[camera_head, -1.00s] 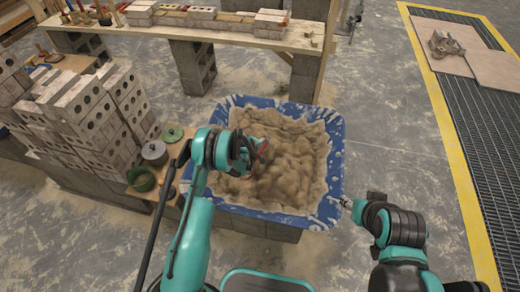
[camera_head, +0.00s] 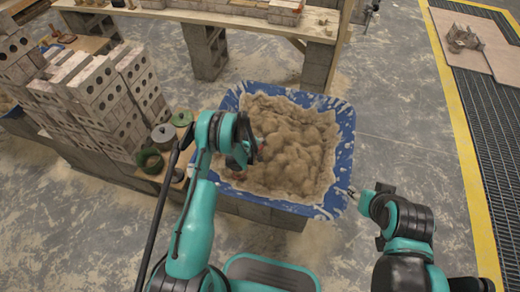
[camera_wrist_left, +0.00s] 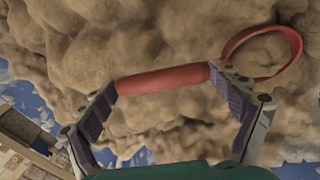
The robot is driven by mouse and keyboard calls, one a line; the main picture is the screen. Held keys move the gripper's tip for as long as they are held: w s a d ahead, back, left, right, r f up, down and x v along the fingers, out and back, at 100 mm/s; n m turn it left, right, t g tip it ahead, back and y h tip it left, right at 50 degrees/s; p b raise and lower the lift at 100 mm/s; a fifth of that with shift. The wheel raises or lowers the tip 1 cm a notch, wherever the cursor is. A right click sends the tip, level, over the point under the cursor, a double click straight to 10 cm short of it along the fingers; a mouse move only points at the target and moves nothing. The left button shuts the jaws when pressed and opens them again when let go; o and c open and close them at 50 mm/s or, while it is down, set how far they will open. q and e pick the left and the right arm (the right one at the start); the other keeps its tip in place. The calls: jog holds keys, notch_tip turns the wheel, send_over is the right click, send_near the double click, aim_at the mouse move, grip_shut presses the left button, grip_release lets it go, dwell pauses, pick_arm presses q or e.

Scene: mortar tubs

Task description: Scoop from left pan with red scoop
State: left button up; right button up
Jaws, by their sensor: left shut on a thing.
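A blue tub (camera_head: 345,125) full of lumpy tan mortar (camera_head: 295,150) is in the middle of the head view. My left gripper (camera_head: 242,160) is over the left part of the mortar, largely hidden behind its own arm. In the left wrist view, it is shut on the red scoop (camera_wrist_left: 165,78), with a finger at each end of the handle. A red ring shows beyond the right finger, with mortar behind it. Whether the scoop touches the mortar is not clear. My right gripper (camera_head: 350,192) is at the tub's right rim; its jaw opening is too small to read.
Stacked hollow bricks (camera_head: 95,95) stand left of the tub, with a green round container (camera_head: 150,160) nearby. A plank bench (camera_head: 230,20) on blocks runs behind. Bare floor (camera_head: 395,90) lies to the right, before a yellow-edged grate.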

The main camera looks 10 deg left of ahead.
pick_arm(q)
jog(key=g, duration=0.1)
jog(key=r+g+y, duration=0.1)
jog(key=shift+d+r+g+y, duration=0.15)
jog(key=shift+g+y, duration=0.15)
jog(key=shift+g, duration=0.1)
jog(key=shift+s+r+g+y, duration=0.15)
jog(key=shift+r+g+y, duration=0.2)
jog(key=shift+g, duration=0.15)
notch_tip(320, 180, up, 10)
jog(key=w+p, duration=0.1)
jog(key=p, duration=0.3)
jog(key=shift+d+r, duration=0.2)
jog(key=shift+r, duration=0.05)
